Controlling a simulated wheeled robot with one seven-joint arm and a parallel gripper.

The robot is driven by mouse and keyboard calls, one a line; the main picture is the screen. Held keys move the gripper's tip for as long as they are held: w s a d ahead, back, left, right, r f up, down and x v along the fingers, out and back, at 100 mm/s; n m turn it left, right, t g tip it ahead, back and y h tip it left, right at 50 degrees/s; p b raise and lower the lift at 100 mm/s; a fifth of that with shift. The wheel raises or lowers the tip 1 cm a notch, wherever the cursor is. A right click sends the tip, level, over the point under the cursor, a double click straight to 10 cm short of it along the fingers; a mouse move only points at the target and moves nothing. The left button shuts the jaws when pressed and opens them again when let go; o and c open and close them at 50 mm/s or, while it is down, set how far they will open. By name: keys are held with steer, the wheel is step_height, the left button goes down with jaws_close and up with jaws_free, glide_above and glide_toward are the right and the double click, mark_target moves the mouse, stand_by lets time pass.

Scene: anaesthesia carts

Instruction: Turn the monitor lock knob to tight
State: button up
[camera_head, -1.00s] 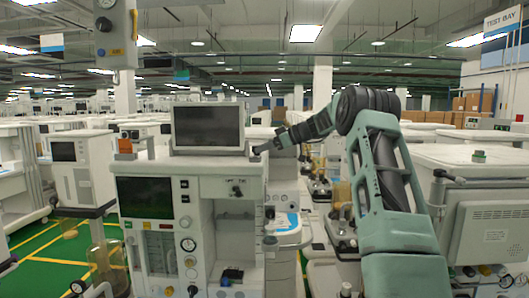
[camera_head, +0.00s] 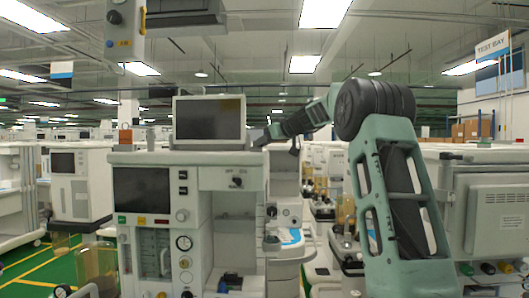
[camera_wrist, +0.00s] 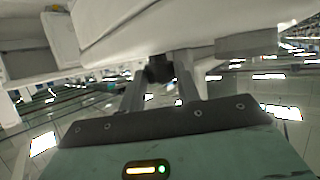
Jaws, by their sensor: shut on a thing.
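The monitor (camera_head: 209,118) is a dark screen in a pale frame, standing upright on top of the anaesthesia cart (camera_head: 225,180). My gripper (camera_head: 262,142) reaches in from the right, at the lower right of the monitor; its fingertips are small and partly hidden there. In the wrist view my gripper (camera_wrist: 160,78) has its two grey fingers on either side of a small dark knob (camera_wrist: 158,69), shut on it. The knob sits under a pale housing. The fingers hide much of the knob, and its turn angle cannot be read.
An orange-topped item (camera_head: 125,136) stands on the cart's left top. A grey pendant unit (camera_head: 124,30) hangs at upper left. Another cart with a pale panel (camera_head: 497,220) stands close on the right, near my arm. Green floor (camera_head: 35,268) shows at lower left.

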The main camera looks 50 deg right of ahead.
steer(key=shift+m+h+b, duration=0.3)
steer(key=shift+h+b, duration=0.05)
steer(key=shift+h, duration=0.15)
steer(key=o, duration=1)
steer(key=shift+r+p, duration=0.15)
steer(key=shift+p, duration=0.3)
steer(key=n+y+p, duration=0.1)
steer(key=y+p, duration=0.1)
steer(key=p, duration=0.1)
steer(key=shift+d+r+n, duration=0.2)
steer(key=shift+d+n, duration=0.05)
steer(key=shift+n, duration=0.15)
steer(key=n+y+p, duration=0.1)
steer(key=p, duration=0.2)
steer(key=n+g+y+p, duration=0.1)
steer(key=p, duration=0.3)
steer(key=n+y+p, duration=0.1)
steer(key=y+p, duration=0.1)
steer(key=p, duration=0.2)
steer(key=shift+w+d+n+g, duration=0.15)
steer(key=shift+d+n+g, duration=0.15)
steer(key=shift+d, duration=0.05)
steer(key=p, duration=0.3)
steer(key=shift+n+y, duration=0.4)
